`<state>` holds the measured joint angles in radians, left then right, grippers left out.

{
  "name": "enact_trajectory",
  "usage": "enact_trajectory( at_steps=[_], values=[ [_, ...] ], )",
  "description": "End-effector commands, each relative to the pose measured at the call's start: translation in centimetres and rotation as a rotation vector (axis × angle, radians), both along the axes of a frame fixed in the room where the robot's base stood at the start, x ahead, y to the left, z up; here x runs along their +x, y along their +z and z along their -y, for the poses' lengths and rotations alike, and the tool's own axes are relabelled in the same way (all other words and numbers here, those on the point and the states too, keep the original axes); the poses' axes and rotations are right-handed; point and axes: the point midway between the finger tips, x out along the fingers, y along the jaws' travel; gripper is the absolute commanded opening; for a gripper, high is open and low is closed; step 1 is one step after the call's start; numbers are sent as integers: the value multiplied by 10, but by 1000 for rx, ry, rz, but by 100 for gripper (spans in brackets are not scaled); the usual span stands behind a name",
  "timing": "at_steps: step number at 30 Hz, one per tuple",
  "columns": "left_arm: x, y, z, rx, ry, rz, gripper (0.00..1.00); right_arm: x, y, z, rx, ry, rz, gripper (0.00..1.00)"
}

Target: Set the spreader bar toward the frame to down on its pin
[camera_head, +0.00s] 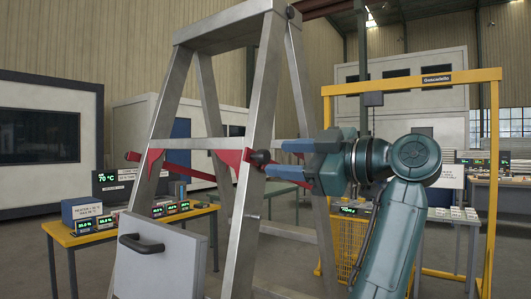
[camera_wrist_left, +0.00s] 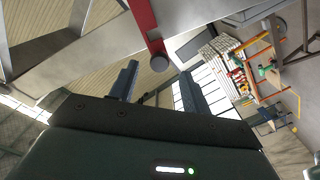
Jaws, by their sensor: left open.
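A grey metal A-frame (camera_head: 255,215) like a stepladder stands in the middle of the head view. A red spreader bar (camera_head: 232,157) crosses its near leg and ends at a dark round knob (camera_head: 260,158). The red bar also shows in the left wrist view (camera_wrist_left: 143,22), with the knob (camera_wrist_left: 158,63) at its end. My left gripper (camera_head: 272,159) is open, its blue fingers pointing at the knob from the right. In the left wrist view the knob lies between the fingertips (camera_wrist_left: 159,72); I cannot tell whether they touch it. The pin is not clearly visible.
A grey panel with a black handle (camera_head: 160,262) hangs at the frame's lower left. A yellow table with displays (camera_head: 125,232) stands behind it on the left. A yellow gantry (camera_head: 493,180) stands to the right, behind my arm.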

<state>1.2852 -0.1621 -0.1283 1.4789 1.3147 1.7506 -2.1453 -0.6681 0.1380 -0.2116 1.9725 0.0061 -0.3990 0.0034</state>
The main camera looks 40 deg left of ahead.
Motion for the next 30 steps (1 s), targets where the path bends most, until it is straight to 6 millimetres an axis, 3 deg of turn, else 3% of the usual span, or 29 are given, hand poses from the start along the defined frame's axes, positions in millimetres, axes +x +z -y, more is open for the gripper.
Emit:
enact_trajectory(
  at_steps=[3, 9, 20, 30],
  values=[
    [-3, 2, -24, 1, 5, 1, 48, 0, 5, 1, -4, 2, -2, 36],
    [-5, 1, -46, 2, 2, 1, 48, 4, 6, 2, -13, 7, 0, 36],
    [-6, 0, -53, 2, 0, 1, 48, 6, 6, 3, -16, 10, 3, 36],
    [-6, 0, -53, 2, 0, 1, 22, 5, 6, 2, -15, 10, 1, 36]
  ],
)
